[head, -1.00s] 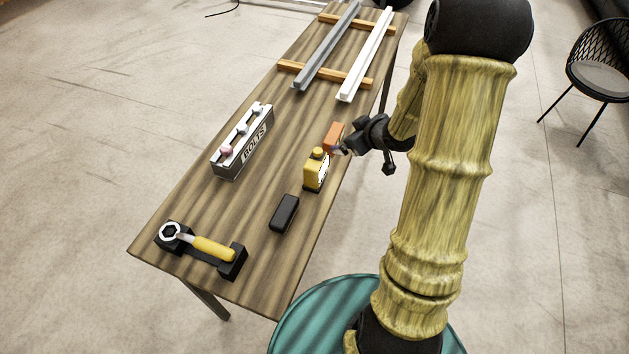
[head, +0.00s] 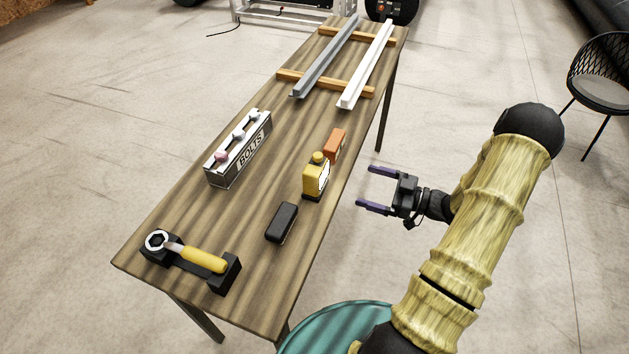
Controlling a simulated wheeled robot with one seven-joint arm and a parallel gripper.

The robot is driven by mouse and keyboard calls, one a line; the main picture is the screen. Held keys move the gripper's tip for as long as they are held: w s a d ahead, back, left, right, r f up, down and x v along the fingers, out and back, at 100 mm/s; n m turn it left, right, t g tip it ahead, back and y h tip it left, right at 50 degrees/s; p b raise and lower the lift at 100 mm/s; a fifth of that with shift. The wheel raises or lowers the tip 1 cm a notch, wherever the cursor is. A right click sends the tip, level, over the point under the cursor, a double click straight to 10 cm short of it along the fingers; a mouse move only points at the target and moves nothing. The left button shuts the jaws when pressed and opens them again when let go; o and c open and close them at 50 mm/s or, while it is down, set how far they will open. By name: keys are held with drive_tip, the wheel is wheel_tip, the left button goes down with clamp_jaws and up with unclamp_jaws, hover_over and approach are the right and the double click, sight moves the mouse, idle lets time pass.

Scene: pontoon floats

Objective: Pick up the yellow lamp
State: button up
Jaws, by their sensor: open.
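The yellow lamp (head: 315,178) stands upright on the wooden table near its right edge. It has a yellow cap on top, a dark base and a pale face on its right side. My gripper (head: 364,188) is off the right side of the table, to the right of the lamp and apart from it. Its two purple-tipped fingers are spread wide, point left towards the table, and hold nothing.
An orange block (head: 335,146) stands just behind the lamp, and a black block (head: 282,222) lies in front of it. A BOLTS box (head: 238,152), a wrench on a black holder (head: 225,278) and rails (head: 367,66) on wooden bars occupy the table (head: 250,213). A chair (head: 600,75) stands right.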

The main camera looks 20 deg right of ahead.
sight(324, 173)
drive_tip(key=p+x, duration=0.3)
drive_tip(key=x, duration=0.9)
drive_tip(key=shift+a, duration=0.1)
drive_tip(key=p+x, duration=0.2)
drive_tip(key=x, duration=0.2)
drive_tip(key=shift+a, duration=0.3)
drive_tip(key=shift+w+a+f, duration=0.15)
drive_tip(key=shift+w+a, duration=0.1)
drive_tip(key=shift+a, duration=0.1)
drive_tip(key=shift+c, duration=0.5)
drive_tip(key=c, duration=1.3)
